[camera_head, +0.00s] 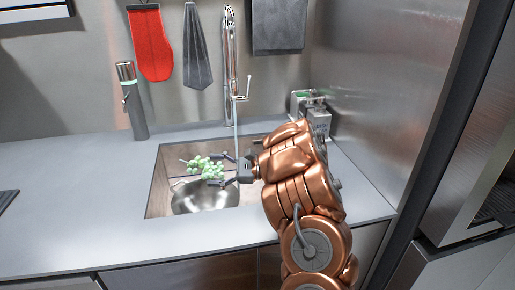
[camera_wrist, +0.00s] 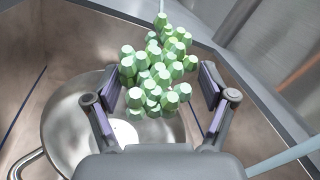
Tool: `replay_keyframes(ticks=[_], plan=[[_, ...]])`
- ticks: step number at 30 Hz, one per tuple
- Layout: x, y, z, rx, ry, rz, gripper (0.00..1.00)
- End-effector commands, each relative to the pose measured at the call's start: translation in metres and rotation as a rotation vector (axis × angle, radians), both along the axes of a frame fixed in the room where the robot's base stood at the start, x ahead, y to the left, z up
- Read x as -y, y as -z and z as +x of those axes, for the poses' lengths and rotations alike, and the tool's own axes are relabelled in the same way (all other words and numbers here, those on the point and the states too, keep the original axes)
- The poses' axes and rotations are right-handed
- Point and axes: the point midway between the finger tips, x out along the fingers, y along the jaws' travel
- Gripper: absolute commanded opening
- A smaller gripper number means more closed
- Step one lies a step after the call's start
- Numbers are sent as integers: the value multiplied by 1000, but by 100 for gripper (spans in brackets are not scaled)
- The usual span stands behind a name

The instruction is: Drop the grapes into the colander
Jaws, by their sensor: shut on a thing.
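A bunch of green grapes (camera_head: 206,168) is held at the end of my gripper (camera_head: 226,168) above the sink. In the wrist view the grapes (camera_wrist: 157,72) sit between the two fingers of my gripper (camera_wrist: 160,95), which is shut on them. A round, shiny metal colander (camera_head: 204,197) stands in the sink below the grapes. In the wrist view the colander (camera_wrist: 68,125) lies beneath the grapes and toward the left, with a handle at lower left. My gripper and the grapes hide part of it.
The sink (camera_head: 160,180) is set into a grey counter (camera_head: 75,200). A tall faucet (camera_head: 231,60) rises behind it. A metal dispenser (camera_head: 132,100) stands at back left, and a small metal item (camera_head: 318,118) at back right. The left counter is mostly clear.

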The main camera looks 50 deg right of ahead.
Motion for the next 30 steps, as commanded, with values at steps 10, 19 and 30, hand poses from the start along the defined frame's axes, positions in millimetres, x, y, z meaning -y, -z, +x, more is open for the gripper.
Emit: replay_keyframes(ticks=[10, 19, 30], plan=[[1, 36, 0, 0, 3, 2, 35], [1, 50, -1, 2, 4, 2, 35], [1, 50, 0, 2, 4, 1, 100]])
